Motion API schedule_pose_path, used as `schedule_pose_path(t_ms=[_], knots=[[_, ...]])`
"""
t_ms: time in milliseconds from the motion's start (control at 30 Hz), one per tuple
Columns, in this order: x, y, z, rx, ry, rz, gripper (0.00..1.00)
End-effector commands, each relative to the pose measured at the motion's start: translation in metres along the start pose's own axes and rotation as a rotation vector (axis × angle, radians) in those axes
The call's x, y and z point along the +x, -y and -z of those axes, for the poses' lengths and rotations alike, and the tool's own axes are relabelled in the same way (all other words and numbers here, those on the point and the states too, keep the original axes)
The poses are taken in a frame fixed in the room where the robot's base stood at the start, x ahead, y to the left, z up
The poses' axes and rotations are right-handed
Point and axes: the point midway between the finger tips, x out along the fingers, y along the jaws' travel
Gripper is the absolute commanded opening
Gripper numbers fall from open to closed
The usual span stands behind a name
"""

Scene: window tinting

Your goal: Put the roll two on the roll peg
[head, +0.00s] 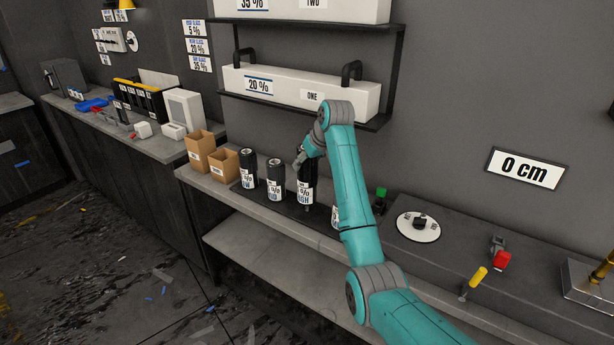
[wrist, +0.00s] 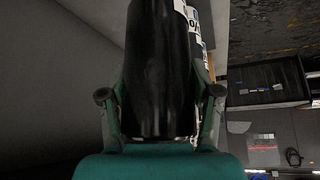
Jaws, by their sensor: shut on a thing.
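My gripper (head: 300,158) is at the row of dark rolls on the left counter. In the wrist view its two fingers (wrist: 160,95) are closed around a black roll (wrist: 160,50). In the head view this roll (head: 305,188) stands upright with a white label reading "% HIGH". I cannot tell whether its base touches the mat. Two similar rolls, a far one (head: 248,168) and a nearer one (head: 273,182), stand to its left. Another (head: 336,216) is partly hidden behind my arm. No number marks which is roll two. I cannot clearly make out the roll peg.
Shelves with long white boxes, one marked "ONE" (head: 300,92), hang above the rolls. Two cardboard boxes (head: 200,151) stand at left. On the right counter are a white disc (head: 418,228), a red-handled tool (head: 501,260) and a yellow-handled tool (head: 475,280).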

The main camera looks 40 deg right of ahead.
Motion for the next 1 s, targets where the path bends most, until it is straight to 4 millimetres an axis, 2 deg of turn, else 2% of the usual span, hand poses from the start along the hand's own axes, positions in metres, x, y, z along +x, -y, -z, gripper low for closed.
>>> schedule_pose_path(t_ms=[367,733,767,833,867,1000], knots=[[0.033,0.000,-0.021,-0.001,-0.001,0.000,0.00],[0.036,0.000,-0.023,-0.001,-0.003,-0.001,0.00],[0.036,0.000,-0.023,-0.001,-0.002,-0.001,0.68],[0.036,0.000,-0.023,-0.001,-0.002,-0.001,0.85],[0.036,0.000,-0.023,-0.001,-0.002,-0.001,0.88],[0.036,0.000,-0.023,-0.001,-0.002,-0.001,0.88]])
